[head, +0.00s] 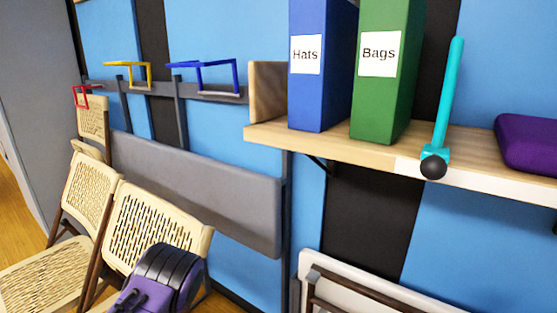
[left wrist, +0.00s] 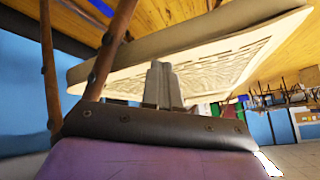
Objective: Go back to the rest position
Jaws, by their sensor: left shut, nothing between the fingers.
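My left gripper (left wrist: 163,85) shows in the left wrist view with its two grey fingers together and nothing between them. Just beyond the fingers is a cream folding chair with a woven panel (left wrist: 225,65) and brown legs; whether the fingers touch it I cannot tell. In the head view a purple and black part of my left arm shows at the bottom left, in front of the chairs, and the fingers are hidden there. My right gripper is in neither view.
Cream folding chairs (head: 155,220) stand at the left, close to my left arm. A wooden shelf (head: 270,133) holds a blue "Hats" binder (head: 310,95), a green "Bags" binder (head: 377,100), a teal stick with a black ball (head: 446,105) and a purple item (head: 528,145). A grey panel (head: 200,185) lines the wall.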

